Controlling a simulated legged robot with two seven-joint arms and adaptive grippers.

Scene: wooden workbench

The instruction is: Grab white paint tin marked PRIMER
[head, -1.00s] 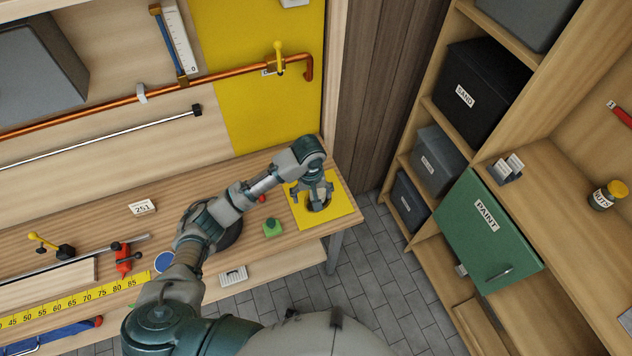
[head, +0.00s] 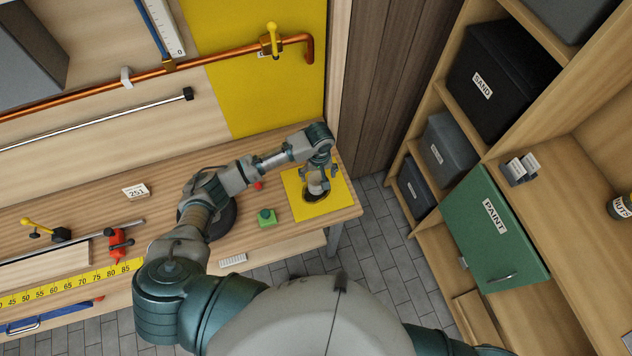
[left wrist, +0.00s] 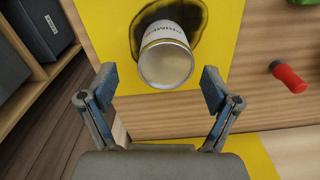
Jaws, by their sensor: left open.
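The white paint tin (head: 315,187) stands on a dark round stain on the yellow mat (head: 333,207) at the right end of the workbench. In the left wrist view the tin (left wrist: 166,62) shows its pale end and part of its dark lettering, upside down and hard to read. My left gripper (head: 322,179) is over the mat, close to the tin. In the left wrist view the gripper (left wrist: 159,87) is open, with a fingertip off each side of the tin and visible gaps. My right gripper is not in view.
A green block (head: 267,218) and a small red thing (head: 258,185) are left of the mat. A red-handled thing (left wrist: 289,77) lies nearby in the wrist view. A copper pipe (head: 210,63) crosses the back wall. The green PAINT door (head: 490,235) is at the right.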

